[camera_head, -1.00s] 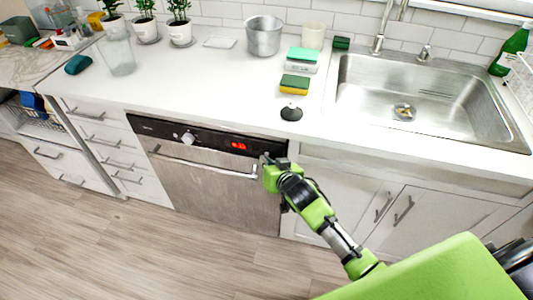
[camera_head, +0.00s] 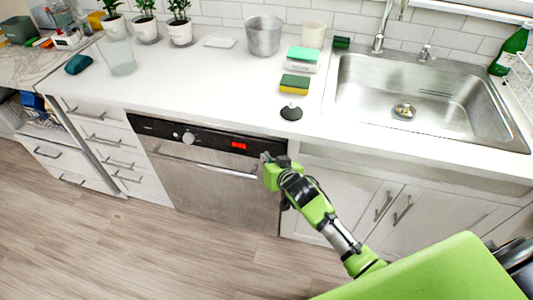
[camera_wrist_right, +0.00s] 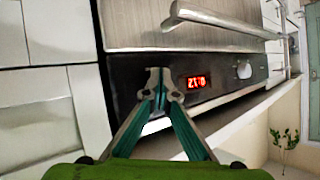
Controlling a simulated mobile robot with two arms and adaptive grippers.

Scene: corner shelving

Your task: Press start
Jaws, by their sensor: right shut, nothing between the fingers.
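A dishwasher (camera_head: 210,190) with a steel door stands under the counter. Its black control panel (camera_head: 165,129) carries a round knob (camera_head: 188,138) and a lit red display (camera_head: 239,145). In the wrist view the display (camera_wrist_right: 196,82) and knob (camera_wrist_right: 244,69) lie to the right of my fingers. My right gripper (camera_head: 266,158) is shut and empty at the right end of the panel. In the wrist view its fingertips (camera_wrist_right: 160,78) meet in front of the black panel. I cannot tell whether they touch it. No start button can be made out; the fingers cover part of the panel. My left gripper is out of view.
The door handle (camera_head: 205,166) sticks out below the panel. Above is the white counter (camera_head: 200,85) with sponges (camera_head: 295,84), a black stopper (camera_head: 291,113) and a metal pot (camera_head: 264,36). A sink (camera_head: 420,95) is at right. The floor in front is clear.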

